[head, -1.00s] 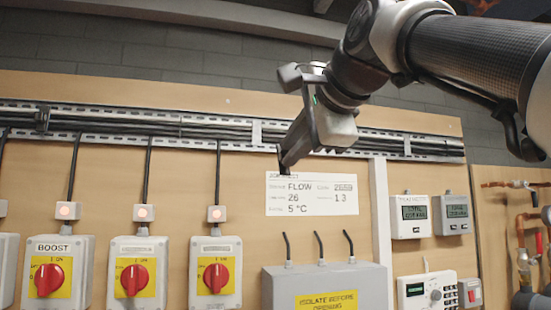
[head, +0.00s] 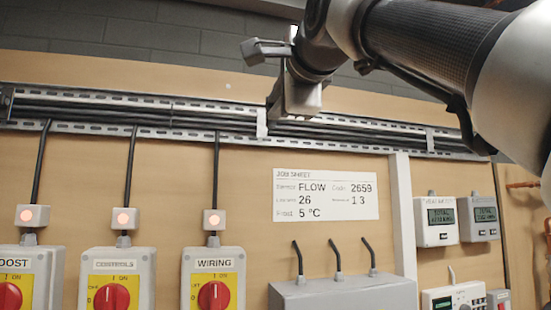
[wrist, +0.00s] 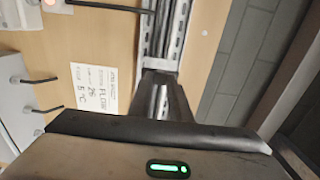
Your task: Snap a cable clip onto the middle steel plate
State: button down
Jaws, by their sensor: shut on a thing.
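The middle steel plate (head: 262,123) is a pale upright strip across the slotted cable tray in the head view. My gripper (head: 272,104) is in front of the tray's upper part, close to the right side of that plate. I cannot tell whether it touches the plate or tray. In the wrist view its two dark fingers (wrist: 162,76) reach toward the tray and nearly close together. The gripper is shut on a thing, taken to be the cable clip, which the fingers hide. Two other steel plates sit at the far left (head: 6,103) and right (head: 430,140).
The slotted tray (head: 350,138) carries several black cables along the wooden board. Below hang a job sheet (head: 325,194), switch boxes (head: 213,285) with red knobs, a grey box (head: 340,295) with cable stubs, and two meters (head: 436,220).

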jog(key=shift+p+x, duration=0.9)
jog(key=shift+x, duration=2)
jog(key=shift+w+a+f+p, duration=0.1)
jog(key=shift+w+a+p, duration=0.1)
jog(key=shift+w+p, duration=0.35)
jog(key=c, duration=1.8)
grip_release()
jog(key=shift+w, duration=0.2)
jog(key=shift+o, duration=0.2)
jog(key=shift+s, duration=0.15)
jog(key=b+v, duration=0.4)
jog(key=v, duration=0.9)
jog(key=shift+s+d, duration=0.15)
jog(key=shift+s, duration=0.25)
